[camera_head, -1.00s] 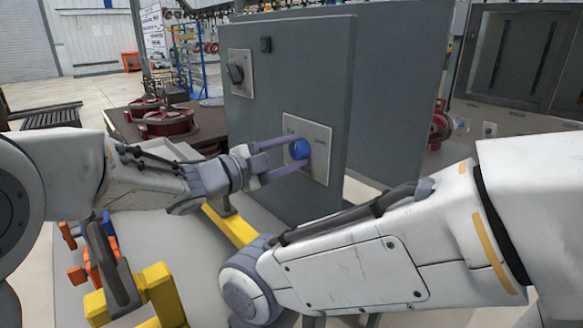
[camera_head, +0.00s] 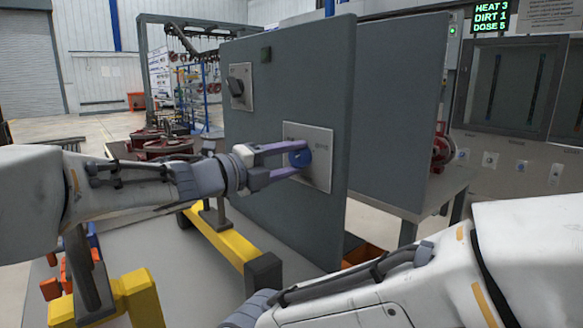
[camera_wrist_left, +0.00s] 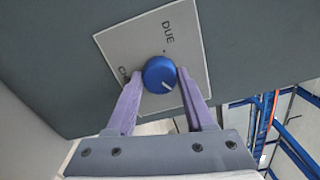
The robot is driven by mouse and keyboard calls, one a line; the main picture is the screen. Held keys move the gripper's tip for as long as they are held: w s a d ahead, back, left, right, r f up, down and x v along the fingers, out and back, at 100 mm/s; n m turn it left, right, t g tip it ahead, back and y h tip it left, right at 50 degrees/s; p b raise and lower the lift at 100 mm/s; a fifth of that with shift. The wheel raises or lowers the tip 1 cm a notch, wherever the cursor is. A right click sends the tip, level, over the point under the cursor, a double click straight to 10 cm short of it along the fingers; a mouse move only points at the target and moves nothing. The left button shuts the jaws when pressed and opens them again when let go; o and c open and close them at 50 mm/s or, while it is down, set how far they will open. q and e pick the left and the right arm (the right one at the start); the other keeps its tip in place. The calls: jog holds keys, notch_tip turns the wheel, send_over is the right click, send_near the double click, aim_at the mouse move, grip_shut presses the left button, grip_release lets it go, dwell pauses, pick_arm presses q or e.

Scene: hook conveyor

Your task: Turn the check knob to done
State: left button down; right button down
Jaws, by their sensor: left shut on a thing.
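The blue round check knob (camera_head: 300,157) sits on a pale metal plate (camera_head: 321,170) on the grey upright panel. In the left wrist view the knob (camera_wrist_left: 159,75) has a white pointer mark toward the lower right. The plate (camera_wrist_left: 185,45) reads "DUE" above the knob; another label at its left is partly hidden by a finger. My left gripper (camera_head: 296,158) is shut on the knob, its purple fingers on either side; it also shows in the left wrist view (camera_wrist_left: 160,78). My right arm crosses the lower right of the head view; its gripper is out of view.
A black switch (camera_head: 237,86) is higher on the same panel (camera_head: 270,220). A yellow bar with a dark end (camera_head: 230,246) lies below my left arm. A display (camera_head: 490,17) reads HEAT 3, DIRT 1, DOSE 5. A second grey panel (camera_head: 395,110) stands behind.

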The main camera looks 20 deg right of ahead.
dwell(0.3)
pick_arm(q)
jog(key=shift+c, duration=1.4)
grip_release()
